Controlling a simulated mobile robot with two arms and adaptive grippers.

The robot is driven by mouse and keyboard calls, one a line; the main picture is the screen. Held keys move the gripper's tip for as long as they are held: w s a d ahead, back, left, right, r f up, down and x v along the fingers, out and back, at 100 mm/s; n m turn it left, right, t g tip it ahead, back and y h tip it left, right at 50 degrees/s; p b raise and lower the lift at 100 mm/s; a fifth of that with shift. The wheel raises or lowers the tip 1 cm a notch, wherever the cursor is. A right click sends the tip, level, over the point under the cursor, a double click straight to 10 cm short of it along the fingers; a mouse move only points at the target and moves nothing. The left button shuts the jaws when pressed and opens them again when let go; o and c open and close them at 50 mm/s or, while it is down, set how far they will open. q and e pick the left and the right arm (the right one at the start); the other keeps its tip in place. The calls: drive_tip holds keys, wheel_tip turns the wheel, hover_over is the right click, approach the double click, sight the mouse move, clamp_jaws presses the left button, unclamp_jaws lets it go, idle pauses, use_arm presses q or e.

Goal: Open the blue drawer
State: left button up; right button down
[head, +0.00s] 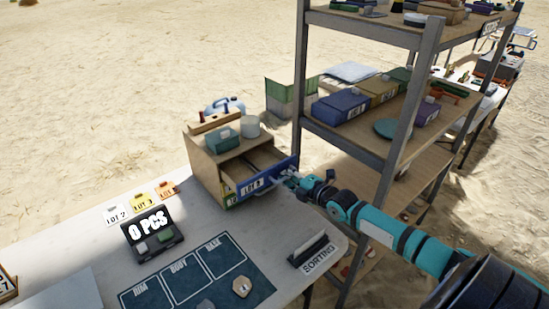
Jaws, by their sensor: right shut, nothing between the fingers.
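The blue drawer (266,179), with a label on its front, is in the small wooden cabinet (205,164) on the table. It stands pulled out, and its open inside shows behind the blue front. My right gripper (290,178) is at the right part of the drawer front, by its handle. Its fingers are small in the picture and look closed with nothing held; I cannot tell whether they touch the handle. My left gripper is not in view.
A metal shelf rack (300,75) with several boxes stands close behind my right arm. Sand surrounds the table.

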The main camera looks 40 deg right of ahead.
use_arm(q)
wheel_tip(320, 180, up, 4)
drive_tip(key=p, duration=0.3)
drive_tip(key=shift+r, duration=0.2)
use_arm(e)
drive_tip(key=f+v, duration=0.1)
drive_tip(key=v, duration=0.5)
drive_tip(key=shift+s, duration=0.15)
drive_tip(key=c, duration=2)
unclamp_jaws()
drive_tip(key=o, duration=0.6)
drive_tip(key=shift+f, duration=0.1)
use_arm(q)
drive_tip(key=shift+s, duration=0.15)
